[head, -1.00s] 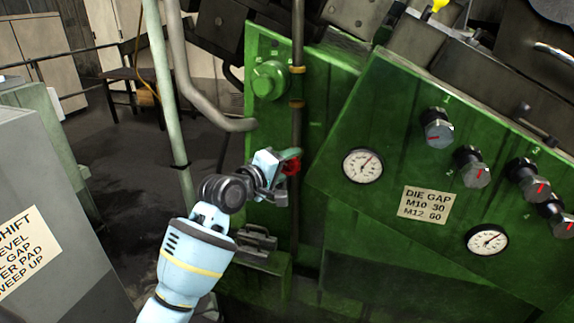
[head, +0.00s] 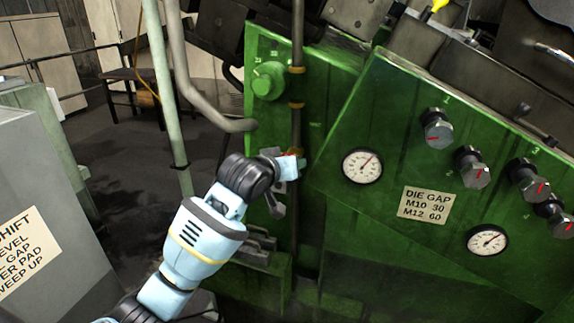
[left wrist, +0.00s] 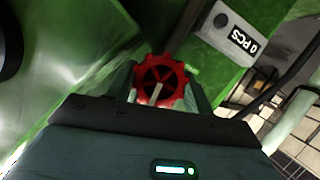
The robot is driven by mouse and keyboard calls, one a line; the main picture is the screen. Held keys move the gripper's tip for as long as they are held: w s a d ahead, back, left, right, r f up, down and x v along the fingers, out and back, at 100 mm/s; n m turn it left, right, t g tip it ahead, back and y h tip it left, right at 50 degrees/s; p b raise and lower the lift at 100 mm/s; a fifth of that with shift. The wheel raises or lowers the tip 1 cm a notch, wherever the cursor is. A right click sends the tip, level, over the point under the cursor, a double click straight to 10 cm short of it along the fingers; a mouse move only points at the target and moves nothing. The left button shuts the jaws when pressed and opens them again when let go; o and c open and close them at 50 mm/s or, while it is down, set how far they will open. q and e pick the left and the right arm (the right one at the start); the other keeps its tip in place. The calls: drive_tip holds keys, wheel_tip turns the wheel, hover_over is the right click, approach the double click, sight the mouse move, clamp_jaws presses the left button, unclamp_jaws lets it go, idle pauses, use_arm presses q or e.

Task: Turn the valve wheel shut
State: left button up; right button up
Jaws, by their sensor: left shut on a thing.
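The red valve wheel (left wrist: 160,80) shows in the left wrist view, a scalloped wheel with dark gaps and a pale pointer or spoke at its lower side. My left gripper (left wrist: 162,92) is shut on it, with one finger at each side of the rim. In the head view my left gripper (head: 288,167) is at the vertical pipe on the green machine and hides nearly all of the wheel; only a little red-orange shows above it. My right gripper is in neither view.
A brown vertical pipe (head: 297,120) runs up the green machine panel (head: 345,110). A green round knob (head: 268,80) is above left. Gauges and several grey knobs (head: 437,128) are at right. A grey counter box (left wrist: 228,32) is near the wheel.

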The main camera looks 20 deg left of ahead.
use_arm(q)
drive_tip(key=m+y, duration=0.3)
drive_tip(key=m, duration=0.1)
drive_tip(key=shift+f, duration=0.1)
idle(0.3)
drive_tip(key=shift+m+y, duration=0.3)
drive_tip(key=shift+m, duration=0.1)
drive_tip(key=o, duration=0.7)
drive_tip(key=shift+s, duration=0.1)
drive_tip(key=v, duration=0.7)
drive_tip(key=shift+s, duration=0.3)
